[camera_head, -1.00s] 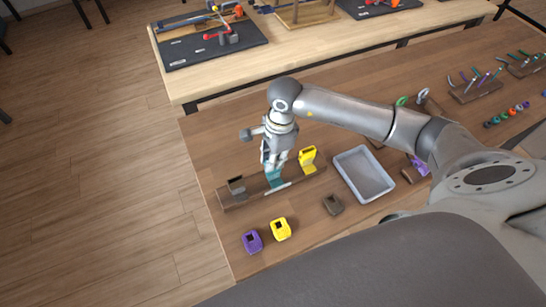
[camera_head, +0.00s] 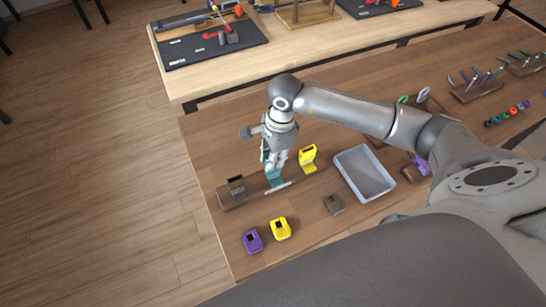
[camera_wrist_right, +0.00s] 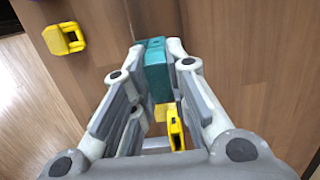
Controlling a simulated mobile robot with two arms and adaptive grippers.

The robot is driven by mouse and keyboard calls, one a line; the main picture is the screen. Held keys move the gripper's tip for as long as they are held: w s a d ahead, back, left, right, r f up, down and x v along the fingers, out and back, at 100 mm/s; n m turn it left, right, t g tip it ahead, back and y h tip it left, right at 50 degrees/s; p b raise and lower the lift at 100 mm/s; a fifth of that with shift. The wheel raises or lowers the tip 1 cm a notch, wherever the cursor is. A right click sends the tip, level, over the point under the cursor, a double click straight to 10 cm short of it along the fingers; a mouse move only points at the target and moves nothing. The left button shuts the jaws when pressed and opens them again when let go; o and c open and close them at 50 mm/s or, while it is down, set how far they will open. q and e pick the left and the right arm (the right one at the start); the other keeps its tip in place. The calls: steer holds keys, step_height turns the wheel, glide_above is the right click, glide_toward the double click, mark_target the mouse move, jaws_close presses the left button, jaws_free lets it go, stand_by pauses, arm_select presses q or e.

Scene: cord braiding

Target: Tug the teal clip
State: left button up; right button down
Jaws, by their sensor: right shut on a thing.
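The teal clip (camera_head: 275,179) stands on the long wooden rail (camera_head: 246,193), between a dark grey clip (camera_head: 236,186) and a yellow clip (camera_head: 309,157). My right gripper (camera_head: 274,166) comes down on it from above and is shut on its upper part. In the right wrist view the teal clip (camera_wrist_right: 156,68) sits between the two fingertips (camera_wrist_right: 157,48), with a yellow clip (camera_wrist_right: 175,130) close by. The clip's lower part shows in the head view at the rail. My left gripper is not in view.
A purple clip (camera_head: 253,241), a loose yellow clip (camera_head: 281,229) and a brownish-grey piece (camera_head: 334,204) lie in front of the rail. A grey tray (camera_head: 376,187) stands to the right. Tool racks (camera_head: 476,90) are farther right. Bare tabletop lies left of the loose clips.

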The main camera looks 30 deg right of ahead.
steer(key=c, duration=1)
jaws_free()
steer(key=shift+f, duration=0.1)
steer(key=shift+d+r+p, duration=0.2)
steer(key=shift+r+p, duration=0.45)
steer(key=shift+r, duration=0.9)
steer(key=shift+d+r+p, duration=0.2)
steer(key=shift+r+p, duration=0.45)
steer(key=shift+r, duration=0.85)
steer(key=shift+s+f, duration=0.1)
